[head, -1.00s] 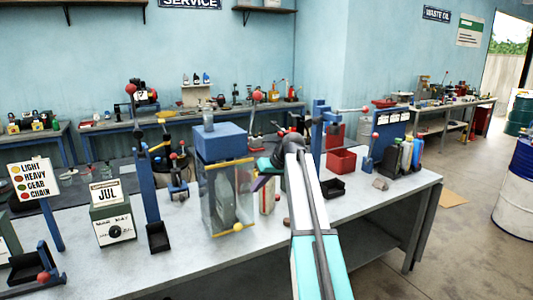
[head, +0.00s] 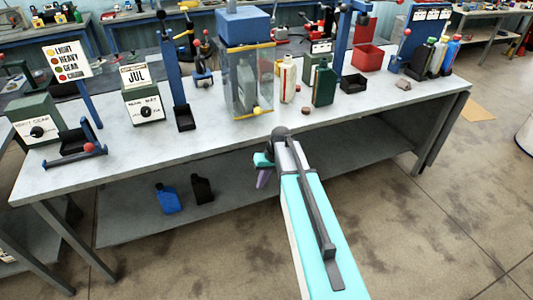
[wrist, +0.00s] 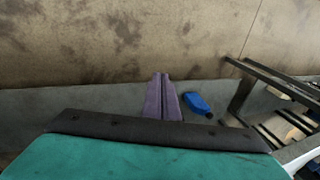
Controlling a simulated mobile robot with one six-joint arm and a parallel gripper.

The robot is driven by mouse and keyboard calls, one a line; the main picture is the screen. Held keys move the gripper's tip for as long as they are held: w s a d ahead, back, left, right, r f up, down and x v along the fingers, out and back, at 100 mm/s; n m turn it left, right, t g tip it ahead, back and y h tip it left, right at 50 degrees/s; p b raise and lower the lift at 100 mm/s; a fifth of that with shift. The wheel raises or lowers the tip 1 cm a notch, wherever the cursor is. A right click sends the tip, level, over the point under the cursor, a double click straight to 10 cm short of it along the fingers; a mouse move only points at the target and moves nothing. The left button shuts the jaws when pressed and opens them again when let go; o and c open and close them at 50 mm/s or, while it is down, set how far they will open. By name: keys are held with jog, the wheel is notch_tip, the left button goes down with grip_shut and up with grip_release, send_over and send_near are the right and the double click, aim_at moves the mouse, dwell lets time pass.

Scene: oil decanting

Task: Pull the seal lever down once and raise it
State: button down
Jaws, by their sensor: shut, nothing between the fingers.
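The task's seal lever is not labelled in view, so I cannot tell which lever it is. My gripper (head: 262,178), with purple fingers, is shut and empty in front of the bench edge, apart from all levers. Its fingers show in the wrist view (wrist: 163,98).
The bench (head: 245,132) carries a cream bottle (head: 286,80), a green bottle (head: 324,85) and a red bin (head: 368,58). A blue bottle (head: 167,198) and a black bottle (head: 202,189) stand on the lower shelf. The floor in front is clear.

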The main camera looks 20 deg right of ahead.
jog(key=s+a+f+g+h, duration=0.1)
jog(key=s+a+f+g, duration=0.4)
jog(key=s+f, duration=1.2)
jog(key=s+a+f+g+h, duration=0.1)
jog(key=s+a+f, duration=0.1)
jog(key=s, duration=1)
jog(key=s+a+f+h, duration=0.1)
jog(key=s+a+f, duration=0.2)
jog(key=s, duration=0.9)
notch_tip(320, 180, down, 2)
jog(key=shift+s+f+n+g, duration=0.2)
jog(key=shift+n+g, duration=0.2)
jog(key=shift+a, duration=0.15)
